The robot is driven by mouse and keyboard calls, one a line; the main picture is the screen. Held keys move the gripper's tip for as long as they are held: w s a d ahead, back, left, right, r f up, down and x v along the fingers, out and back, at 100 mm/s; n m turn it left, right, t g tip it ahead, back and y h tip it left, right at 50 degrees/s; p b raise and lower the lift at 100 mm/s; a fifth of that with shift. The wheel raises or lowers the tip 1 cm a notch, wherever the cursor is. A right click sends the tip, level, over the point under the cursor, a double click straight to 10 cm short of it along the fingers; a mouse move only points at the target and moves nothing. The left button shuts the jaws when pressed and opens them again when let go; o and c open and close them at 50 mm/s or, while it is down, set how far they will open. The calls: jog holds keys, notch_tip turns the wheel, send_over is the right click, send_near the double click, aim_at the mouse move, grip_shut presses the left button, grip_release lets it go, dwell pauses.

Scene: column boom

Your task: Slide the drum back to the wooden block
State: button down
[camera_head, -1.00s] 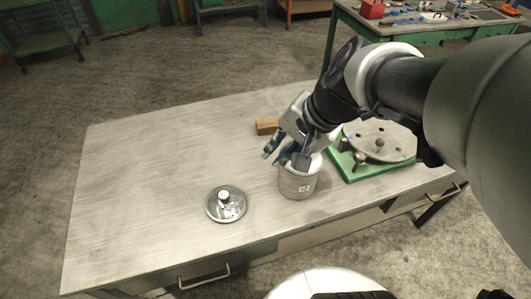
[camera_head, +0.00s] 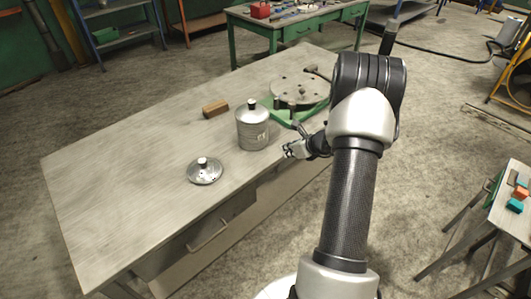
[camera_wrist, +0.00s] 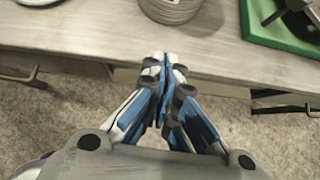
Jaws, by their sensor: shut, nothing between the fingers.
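The drum (camera_head: 252,130) is a grey ribbed metal can with a black knob on its lid. It stands upright on the table near its front edge, and its lower part shows at the top of the wrist view (camera_wrist: 172,8). The wooden block (camera_head: 215,108) lies on the table behind the drum and to its left, with a gap between them. My gripper (camera_head: 288,151) is shut and empty, at the table's front edge, to the right of and in front of the drum, not touching it. Its closed fingertips show in the wrist view (camera_wrist: 164,62).
A round metal lid with a knob (camera_head: 205,171) lies on the table left of the drum. A green base with a round holed plate (camera_head: 300,90) stands to the drum's right. The table (camera_head: 120,165) is clear at the left. A drawer handle (camera_head: 208,236) juts from the front.

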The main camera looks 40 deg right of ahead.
jog(key=b, duration=0.2)
send_near(262, 148)
notch_tip(262, 148, down, 4)
jog(key=shift+s+r, duration=0.15)
jog(key=shift+r, duration=0.05)
jog(key=shift+w+r, duration=0.2)
jog(key=shift+w, duration=1.5)
